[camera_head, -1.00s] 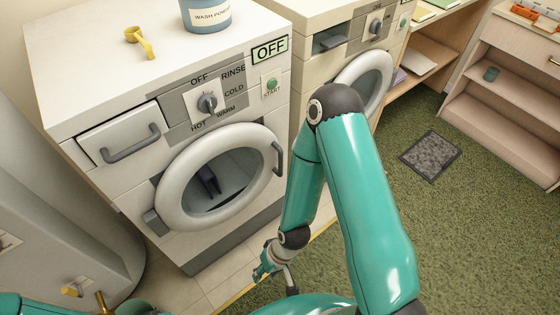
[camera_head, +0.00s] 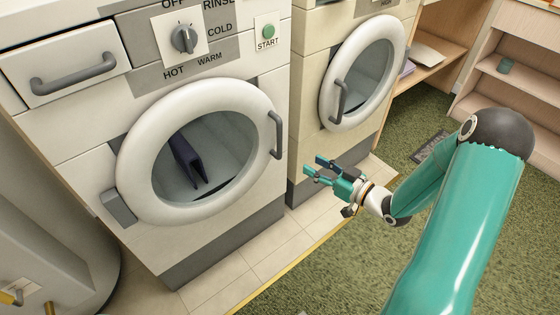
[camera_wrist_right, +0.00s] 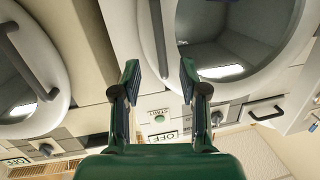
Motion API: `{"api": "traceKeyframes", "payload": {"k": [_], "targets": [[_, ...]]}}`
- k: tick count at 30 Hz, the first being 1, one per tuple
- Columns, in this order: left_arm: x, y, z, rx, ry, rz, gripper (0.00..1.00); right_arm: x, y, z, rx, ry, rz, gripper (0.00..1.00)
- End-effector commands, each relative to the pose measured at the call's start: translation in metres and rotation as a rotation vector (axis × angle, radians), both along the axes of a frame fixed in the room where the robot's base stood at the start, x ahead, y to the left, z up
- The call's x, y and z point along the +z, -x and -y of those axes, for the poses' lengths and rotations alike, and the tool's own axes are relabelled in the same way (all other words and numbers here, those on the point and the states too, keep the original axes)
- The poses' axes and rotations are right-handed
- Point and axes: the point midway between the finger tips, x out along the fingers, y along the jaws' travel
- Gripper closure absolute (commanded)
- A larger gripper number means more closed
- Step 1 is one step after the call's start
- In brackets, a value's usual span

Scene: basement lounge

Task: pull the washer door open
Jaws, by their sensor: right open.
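The washer (camera_head: 75,160) stands at the left of the head view. Its round white door (camera_head: 140,150) is shut, with a dark folded item visible behind the glass. The grey door handle (camera_head: 277,135) is a vertical bar on the door's right edge. My right gripper (camera_head: 312,167) is open and empty, to the right of and a little below the handle, apart from it. In the wrist view, turned upside down, the handle (camera_wrist_right: 158,38) shows beyond the open fingers (camera_wrist_right: 159,66), roughly between their tips. My left gripper is out of view.
A second machine (camera_head: 308,75) with a shut round door (camera_head: 332,105) and its own handle stands close on the right, behind my right gripper. A drawer handle (camera_head: 75,73) sticks out at the washer's upper left. Tiled floor (camera_head: 245,262) and green carpet lie in front.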

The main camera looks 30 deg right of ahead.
Motion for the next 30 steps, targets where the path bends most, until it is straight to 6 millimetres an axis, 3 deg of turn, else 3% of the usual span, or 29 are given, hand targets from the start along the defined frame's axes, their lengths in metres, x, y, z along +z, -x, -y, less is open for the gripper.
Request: {"api": "traceKeyframes", "payload": {"k": [1,3,7,11,17,30], "targets": [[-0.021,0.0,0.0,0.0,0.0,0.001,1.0,-0.007,0.009,0.01,0.007,0.025,0.044,0.57],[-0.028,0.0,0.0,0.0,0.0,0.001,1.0,-0.001,0.018,0.015,0.026,0.047,0.09,0.57],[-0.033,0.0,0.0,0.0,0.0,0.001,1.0,0.006,0.025,0.017,0.049,0.066,0.129,0.57],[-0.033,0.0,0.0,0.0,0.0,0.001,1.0,0.009,0.017,0.014,0.057,0.068,0.138,0.57],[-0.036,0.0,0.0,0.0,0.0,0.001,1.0,0.008,-0.014,0.005,0.06,0.067,0.138,0.57],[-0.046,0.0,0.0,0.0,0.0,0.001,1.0,0.008,-0.103,-0.021,0.057,0.066,0.136,0.57]]}}
